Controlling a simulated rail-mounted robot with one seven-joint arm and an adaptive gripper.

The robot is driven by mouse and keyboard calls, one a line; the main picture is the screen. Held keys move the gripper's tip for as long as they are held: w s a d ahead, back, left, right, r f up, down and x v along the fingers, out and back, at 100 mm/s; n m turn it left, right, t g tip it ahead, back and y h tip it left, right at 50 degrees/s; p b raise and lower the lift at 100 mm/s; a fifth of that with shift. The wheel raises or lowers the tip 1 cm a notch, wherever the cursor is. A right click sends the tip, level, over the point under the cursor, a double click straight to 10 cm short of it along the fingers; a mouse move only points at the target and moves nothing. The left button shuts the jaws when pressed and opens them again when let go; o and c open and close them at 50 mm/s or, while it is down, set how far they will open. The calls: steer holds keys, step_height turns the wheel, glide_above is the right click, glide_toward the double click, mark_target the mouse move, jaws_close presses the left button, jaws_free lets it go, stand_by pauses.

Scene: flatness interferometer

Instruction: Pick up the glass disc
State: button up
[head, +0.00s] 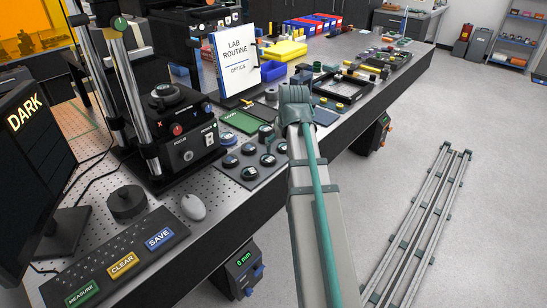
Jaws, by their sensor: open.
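A dark mat (238,172) on the bench holds several small round pieces with dark sides and paler tops, such as one round piece (249,173). I cannot tell which of them, if any, is the glass disc. My arm rises from the bottom of the head view, right of the mat, and bends at a grey-green joint above the bench. The arm hides part of the bench behind it. My gripper cannot be made out, so its distance from the round pieces does not show.
A black instrument (180,140) with silver posts stands left of the mat. A grey mouse (193,207), a button panel (122,262) and a monitor (32,160) are at the front left. A sign (236,62) stands behind the mat. Floor rails (418,225) run at right.

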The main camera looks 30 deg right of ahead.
mark_target(268, 158)
steer(key=a+r+n, duration=0.2)
steer(key=a+r, duration=0.2)
steer(key=shift+w+r+p+x, duration=0.15)
steer(key=shift+p+x, duration=0.25)
steer(key=shift+x, duration=1.45)
steer(key=shift+w+p+x, duration=0.25)
steer(key=shift+p+x, duration=0.1)
steer(key=shift+x, duration=1.55)
steer(key=shift+w+r+p+x, duration=0.1)
steer(key=shift+w+p+x, duration=0.25)
steer(key=shift+x, duration=1.5)
steer(key=shift+s, duration=0.1)
steer(key=c, duration=1.3)
steer(key=shift+o, duration=0.2)
